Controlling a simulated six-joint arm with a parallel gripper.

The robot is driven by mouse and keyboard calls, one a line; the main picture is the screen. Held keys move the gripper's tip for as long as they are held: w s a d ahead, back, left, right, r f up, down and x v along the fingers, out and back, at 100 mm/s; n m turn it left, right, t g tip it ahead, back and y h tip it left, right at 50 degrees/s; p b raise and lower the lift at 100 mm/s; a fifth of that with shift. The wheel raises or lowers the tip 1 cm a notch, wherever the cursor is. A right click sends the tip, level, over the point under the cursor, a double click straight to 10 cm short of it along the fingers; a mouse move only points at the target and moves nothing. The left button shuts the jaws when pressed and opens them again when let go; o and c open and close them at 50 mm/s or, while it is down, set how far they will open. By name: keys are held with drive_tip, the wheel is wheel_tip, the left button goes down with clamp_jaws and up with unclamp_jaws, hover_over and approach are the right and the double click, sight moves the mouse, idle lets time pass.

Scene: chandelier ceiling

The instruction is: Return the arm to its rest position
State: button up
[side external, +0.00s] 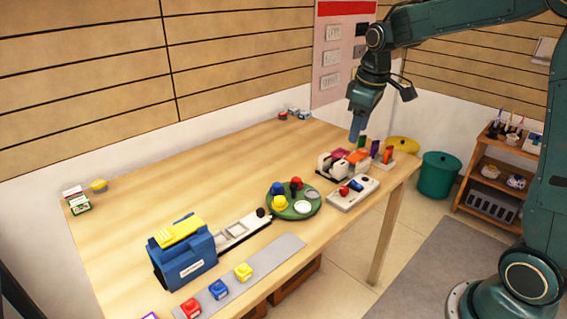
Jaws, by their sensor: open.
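My gripper (356,130) hangs from my dark green arm over the right end of the wooden table (170,165). It points down, a little above a group of small coloured parts. Its jaws are open, and no object shows held between them. The fingers are small and blurred in this view. My arm reaches in from the right edge of the picture.
Below my gripper stand a white holder with coloured parts (333,167) and a white box with a red knob (362,192). A green round tray (302,213) and a blue machine (183,262) stand leftward. The table's back middle is clear. A green bin (438,176) stands on the floor.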

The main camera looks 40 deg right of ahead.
drive_tip(key=s+a+r+m+t, duration=0.1)
drive_tip(key=s+a, duration=0.4)
drive_tip(key=s, duration=0.6)
drive_tip(key=s+a+r+m+t, duration=0.1)
drive_tip(key=s+a+m+t, duration=0.1)
drive_tip(key=s+a, duration=0.4)
drive_tip(key=s, duration=0.5)
drive_tip(key=shift+s+r+t, duration=0.2)
drive_tip(key=shift+r+t, duration=0.2)
drive_tip(key=shift+c, duration=0.2)
